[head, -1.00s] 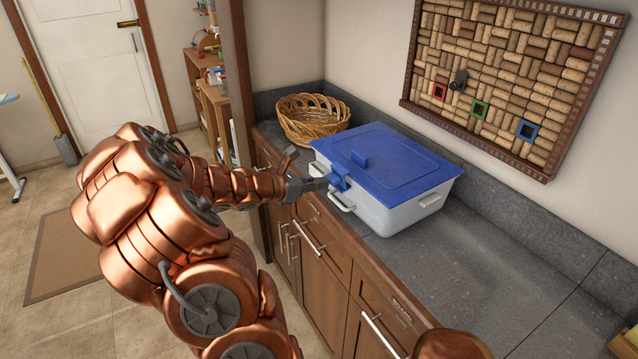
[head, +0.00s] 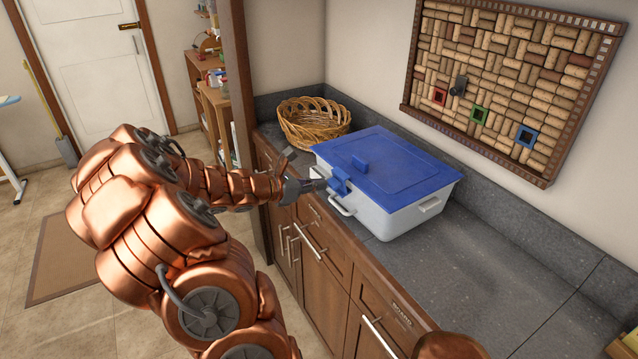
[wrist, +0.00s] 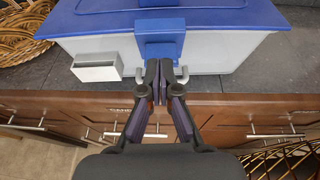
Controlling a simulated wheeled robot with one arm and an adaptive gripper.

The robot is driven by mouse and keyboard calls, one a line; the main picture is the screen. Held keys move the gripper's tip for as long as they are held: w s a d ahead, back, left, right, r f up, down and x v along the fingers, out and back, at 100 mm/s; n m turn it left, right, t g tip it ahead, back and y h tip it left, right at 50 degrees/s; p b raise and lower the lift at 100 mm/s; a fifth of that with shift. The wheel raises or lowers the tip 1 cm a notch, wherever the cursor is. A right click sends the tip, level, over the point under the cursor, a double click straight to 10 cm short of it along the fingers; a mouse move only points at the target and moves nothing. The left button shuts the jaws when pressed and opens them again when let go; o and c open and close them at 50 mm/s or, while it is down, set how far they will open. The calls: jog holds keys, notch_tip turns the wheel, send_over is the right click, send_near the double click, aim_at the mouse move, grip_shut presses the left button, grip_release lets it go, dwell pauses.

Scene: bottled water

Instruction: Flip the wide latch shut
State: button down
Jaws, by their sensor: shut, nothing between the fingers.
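The wide blue latch (head: 341,186) is at the front edge of the blue lid (head: 385,165) on a white box (head: 385,218). In the wrist view the latch (wrist: 160,38) hangs from the lid rim over the box's front wall. Whether it is fully flush there is hard to tell. My gripper (head: 320,185) is shut and empty, in front of the latch. In the wrist view its fingertips (wrist: 160,66) are together at the latch's lower edge, touching or very close to it.
The box stands on a dark stone counter (head: 480,270) above wooden cabinets. A wicker basket (head: 312,122) stands behind the box. The counter to the right is clear.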

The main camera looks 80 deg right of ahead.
jog(key=b+v, duration=0.2)
jog(key=v, duration=1)
jog(key=shift+r+b, duration=0.3)
jog(key=shift+r, duration=0.1)
jog(key=shift+a, duration=0.1)
